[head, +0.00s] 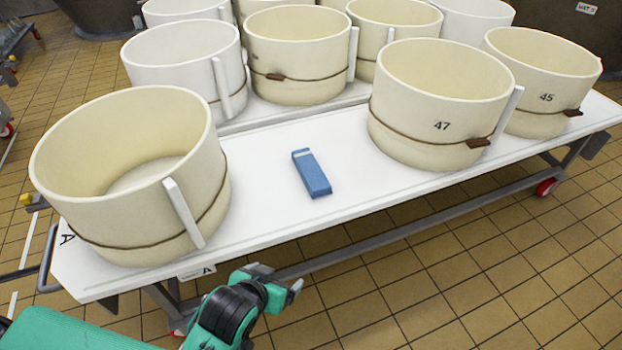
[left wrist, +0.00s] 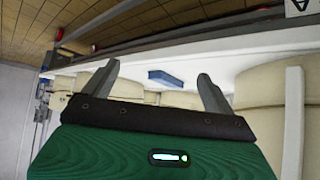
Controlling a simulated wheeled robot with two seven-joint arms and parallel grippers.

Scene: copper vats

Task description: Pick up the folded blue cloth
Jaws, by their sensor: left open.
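The folded blue cloth (head: 312,174) is a small flat oblong with a pale stripe at its far end. It lies on the white cart top (head: 290,215), in the gap between two cream vats. My left gripper (head: 278,276) is below the cart's front edge in the head view, short of the cloth and apart from it. In the left wrist view the open fingers of my left gripper (left wrist: 158,80) are spread and empty, with the cloth (left wrist: 166,79) showing beyond and between them. My right gripper is not in view.
A large empty cream vat (head: 150,225) stands left of the cloth, and vat 47 (head: 425,150) stands to its right. Vat 45 (head: 540,120) is farther right. More vats (head: 295,85) stand behind. The cart top around the cloth is bare.

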